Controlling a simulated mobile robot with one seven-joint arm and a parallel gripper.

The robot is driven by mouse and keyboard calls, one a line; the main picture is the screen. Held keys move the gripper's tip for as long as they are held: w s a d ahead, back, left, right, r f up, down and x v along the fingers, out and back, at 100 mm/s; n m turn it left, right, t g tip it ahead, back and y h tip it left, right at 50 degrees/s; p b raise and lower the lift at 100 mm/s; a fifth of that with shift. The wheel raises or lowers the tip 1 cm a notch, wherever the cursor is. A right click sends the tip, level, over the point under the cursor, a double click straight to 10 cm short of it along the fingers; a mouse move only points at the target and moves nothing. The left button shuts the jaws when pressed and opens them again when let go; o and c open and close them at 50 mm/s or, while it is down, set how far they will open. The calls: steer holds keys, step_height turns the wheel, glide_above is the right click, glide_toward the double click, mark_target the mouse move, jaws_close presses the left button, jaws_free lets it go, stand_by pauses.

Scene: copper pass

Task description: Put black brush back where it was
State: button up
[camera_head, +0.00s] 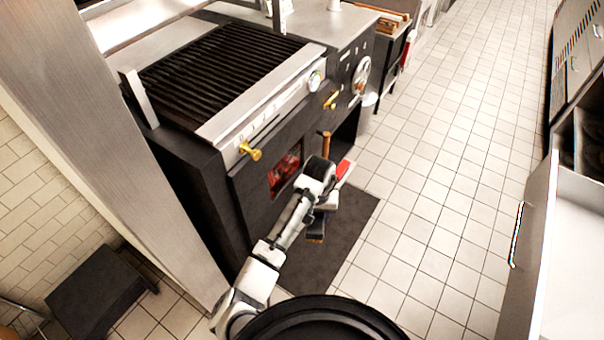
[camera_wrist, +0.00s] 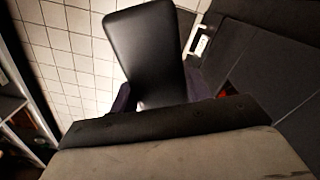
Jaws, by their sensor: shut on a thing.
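My gripper (camera_wrist: 160,99) is shut on the black brush (camera_wrist: 145,50). In the wrist view the brush shows as a smooth, flat black piece with rounded corners, extending away between the two dark fingers. Its near end is hidden behind the hand. In the head view my gripper (camera_head: 326,206) hangs in front of the black grill station, above the dark floor mat. A dark piece with a brown lower edge (camera_head: 316,231) is below it and looks like part of the brush. The fingertips are too small there to make out.
The grill (camera_head: 222,75) has a ribbed top and brass handles on its front. A glowing red opening (camera_head: 285,168) is close to my arm. A brown wooden handle (camera_head: 325,145) and a red-and-white item (camera_head: 343,170) are near my wrist. Tiled floor (camera_head: 430,150) is clear to the right.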

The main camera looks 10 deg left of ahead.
steer(key=d+f+m, duration=0.1)
steer(key=d+f, duration=0.5)
steer(key=f, duration=0.1)
steer(key=shift+s+d+m, duration=0.15)
steer(key=shift+s+m, duration=0.15)
steer(key=shift+s, duration=0.1)
